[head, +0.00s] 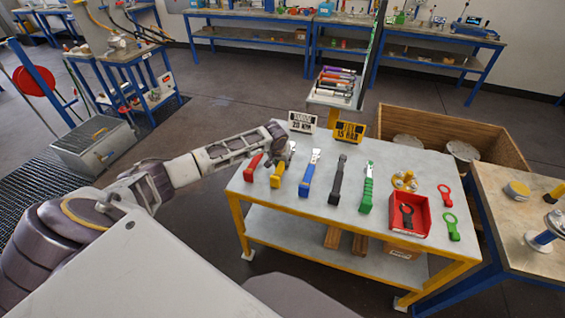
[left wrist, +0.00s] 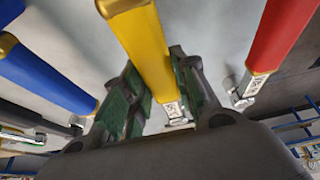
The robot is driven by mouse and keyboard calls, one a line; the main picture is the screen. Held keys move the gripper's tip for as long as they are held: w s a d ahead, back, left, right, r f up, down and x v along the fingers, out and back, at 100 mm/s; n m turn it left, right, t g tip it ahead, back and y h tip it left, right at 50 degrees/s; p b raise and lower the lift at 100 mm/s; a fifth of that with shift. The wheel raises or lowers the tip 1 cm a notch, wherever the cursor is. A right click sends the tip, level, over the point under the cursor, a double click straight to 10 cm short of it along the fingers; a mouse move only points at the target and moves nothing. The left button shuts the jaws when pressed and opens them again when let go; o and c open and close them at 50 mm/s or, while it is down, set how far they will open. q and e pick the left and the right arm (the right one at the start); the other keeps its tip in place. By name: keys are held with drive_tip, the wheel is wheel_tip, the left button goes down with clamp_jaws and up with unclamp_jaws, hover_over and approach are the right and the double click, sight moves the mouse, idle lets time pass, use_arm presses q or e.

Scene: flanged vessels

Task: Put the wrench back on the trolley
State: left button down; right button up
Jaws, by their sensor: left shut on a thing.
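The trolley (head: 238,187) has a grey top and a yellow frame. My left gripper (head: 286,152) is over its back left part, shut on the yellow-handled wrench (head: 276,180). In the left wrist view the yellow handle (left wrist: 142,45) runs between the green-padded fingers of the left gripper (left wrist: 152,100). The wrench lies in line with the row of tools, between the red one and the blue one. I cannot tell whether it rests fully on the top. The gripper hides its far end in the head view. My right gripper is out of view.
Close beside it are a red-handled tool (head: 253,167) and a blue-handled wrench (head: 307,180). Black (head: 337,180) and green (head: 367,188) tools lie further right, then a red tray (head: 420,224). Two signs (head: 302,121) (head: 349,131) stand at the back edge. A wooden crate (head: 500,138) is behind.

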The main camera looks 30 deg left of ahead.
use_arm(q)
drive_tip(key=shift+w+f, duration=0.1)
drive_tip(key=shift+f, duration=0.05)
drive_tip(key=c, duration=0.6)
unclamp_jaws()
drive_tip(key=shift+f, duration=0.15)
drive_tip(key=shift+o, duration=0.2)
drive_tip(key=shift+r, duration=0.2)
drive_tip(key=shift+r+p, duration=0.35)
drive_tip(key=shift+p, duration=0.2)
drive_tip(key=shift+r+p, duration=0.9)
drive_tip(key=shift+p, duration=0.1)
drive_tip(key=shift+r+p, duration=1.05)
drive_tip(key=shift+p, duration=0.2)
drive_tip(key=shift+r+p, duration=0.75)
drive_tip(key=shift+r, duration=0.35)
